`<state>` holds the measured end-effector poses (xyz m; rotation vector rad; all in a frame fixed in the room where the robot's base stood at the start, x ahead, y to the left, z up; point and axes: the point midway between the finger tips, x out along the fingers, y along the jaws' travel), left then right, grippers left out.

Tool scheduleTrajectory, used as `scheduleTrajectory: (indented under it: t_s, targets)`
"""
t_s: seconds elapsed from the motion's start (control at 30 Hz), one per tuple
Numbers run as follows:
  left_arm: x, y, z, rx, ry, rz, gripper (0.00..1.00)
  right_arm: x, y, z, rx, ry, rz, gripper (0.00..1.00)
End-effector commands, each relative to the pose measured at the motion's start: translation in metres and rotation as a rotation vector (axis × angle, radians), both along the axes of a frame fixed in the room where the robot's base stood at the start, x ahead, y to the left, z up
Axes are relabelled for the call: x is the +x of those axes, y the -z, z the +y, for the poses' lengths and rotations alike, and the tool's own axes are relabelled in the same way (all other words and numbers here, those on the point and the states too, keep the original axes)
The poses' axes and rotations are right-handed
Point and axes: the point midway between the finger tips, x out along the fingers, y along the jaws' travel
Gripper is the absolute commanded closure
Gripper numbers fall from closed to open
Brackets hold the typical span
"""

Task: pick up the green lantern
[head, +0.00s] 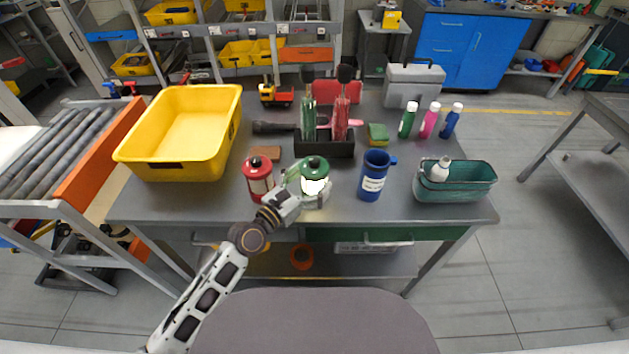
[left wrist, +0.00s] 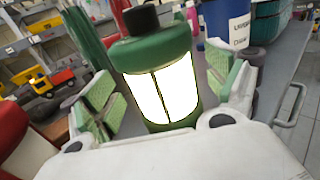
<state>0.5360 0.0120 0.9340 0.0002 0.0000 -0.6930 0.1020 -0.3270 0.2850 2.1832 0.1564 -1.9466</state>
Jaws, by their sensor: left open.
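The green lantern (head: 314,170) stands upright on the grey table near its front middle, with a dark cap and a bright white window. In the left wrist view the lantern (left wrist: 157,75) fills the middle. My left gripper (head: 305,185) is open around it. One green-padded finger is on each side of the lantern, and a gap shows on both sides in the left wrist view (left wrist: 160,100). The lantern's lowest part is hidden behind the gripper body. A red lantern (head: 258,177) stands close by on the left. My right gripper is not in view.
A blue mug (head: 374,174) stands right of the green lantern. A black rack (head: 325,145) with tall green and red items is behind. A yellow bin (head: 150,165) is at the left, and a teal basket (head: 455,190) at the right. Bare table lies between mug and basket.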

Motion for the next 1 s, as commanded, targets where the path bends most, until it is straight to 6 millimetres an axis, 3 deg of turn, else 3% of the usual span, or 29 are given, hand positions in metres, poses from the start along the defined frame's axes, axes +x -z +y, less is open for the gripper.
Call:
scheduleTrajectory:
  t_s: [0.23,0.77,1.0]
  targets:
    - [0.013,0.000,-0.010,-0.001,-0.001,0.001,0.12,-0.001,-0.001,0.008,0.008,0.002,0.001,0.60]
    - [0.014,0.001,-0.011,0.001,-0.001,0.001,0.12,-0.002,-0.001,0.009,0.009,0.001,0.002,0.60]
    - [0.014,0.001,-0.011,0.001,-0.001,0.001,0.42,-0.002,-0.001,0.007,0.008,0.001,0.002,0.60]
